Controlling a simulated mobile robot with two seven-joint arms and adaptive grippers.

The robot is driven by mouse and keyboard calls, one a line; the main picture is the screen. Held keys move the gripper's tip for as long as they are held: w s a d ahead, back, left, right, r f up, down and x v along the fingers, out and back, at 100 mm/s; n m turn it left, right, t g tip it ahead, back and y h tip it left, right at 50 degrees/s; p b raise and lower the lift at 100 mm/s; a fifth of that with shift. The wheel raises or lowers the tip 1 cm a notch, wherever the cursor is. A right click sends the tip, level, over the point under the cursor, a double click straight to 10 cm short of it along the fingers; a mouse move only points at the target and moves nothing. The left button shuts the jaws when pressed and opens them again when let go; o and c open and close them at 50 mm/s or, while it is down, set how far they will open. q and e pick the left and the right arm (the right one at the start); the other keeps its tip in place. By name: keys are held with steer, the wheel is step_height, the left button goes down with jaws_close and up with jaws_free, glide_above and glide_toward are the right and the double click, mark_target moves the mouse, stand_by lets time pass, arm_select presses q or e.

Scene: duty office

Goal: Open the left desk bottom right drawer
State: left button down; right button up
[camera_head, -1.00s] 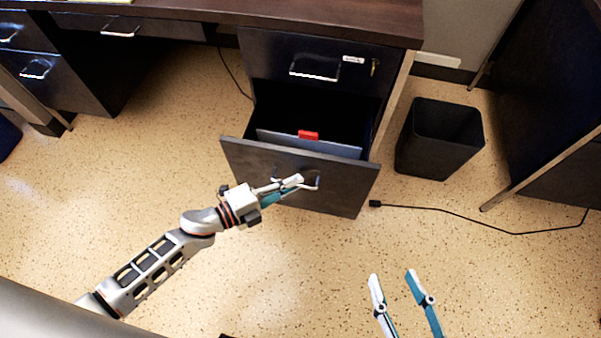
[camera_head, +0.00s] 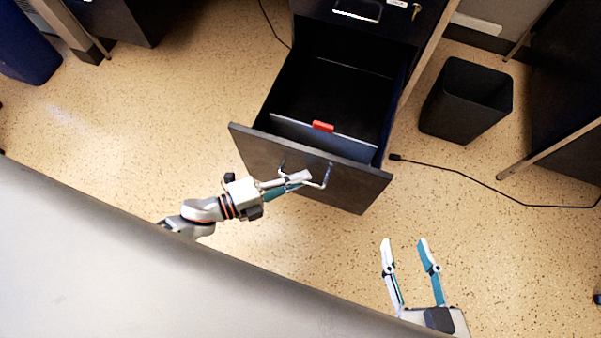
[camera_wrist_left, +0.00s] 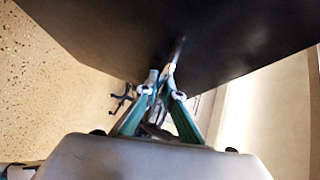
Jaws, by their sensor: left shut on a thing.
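The bottom right drawer (camera_head: 345,187) of the desk is pulled well out, and its dark inside shows. A grey divider (camera_head: 350,145) with a red tab (camera_head: 322,126) stands behind its front panel. My left gripper (camera_head: 305,178) is shut on the drawer handle (camera_head: 326,176), a metal bar on the front panel. In the left wrist view the left gripper (camera_wrist_left: 166,80) meets the handle in front of the dark panel (camera_wrist_left: 110,35). My right gripper (camera_head: 404,242) is open and empty above the floor, to the right of and nearer than the drawer.
A shut upper drawer (camera_head: 350,12) with a key is above. A black waste bin (camera_head: 465,105) stands to the right, near a black cable (camera_head: 480,182) on the floor. A blue bin (camera_head: 25,50) is at the far left. The floor (camera_head: 140,130) left of the drawer is clear.

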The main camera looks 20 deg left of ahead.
arm_select(q)
steer(key=shift+w, duration=0.1)
steer(key=c, duration=2.2)
jaws_free()
steer(key=v, duration=1.2)
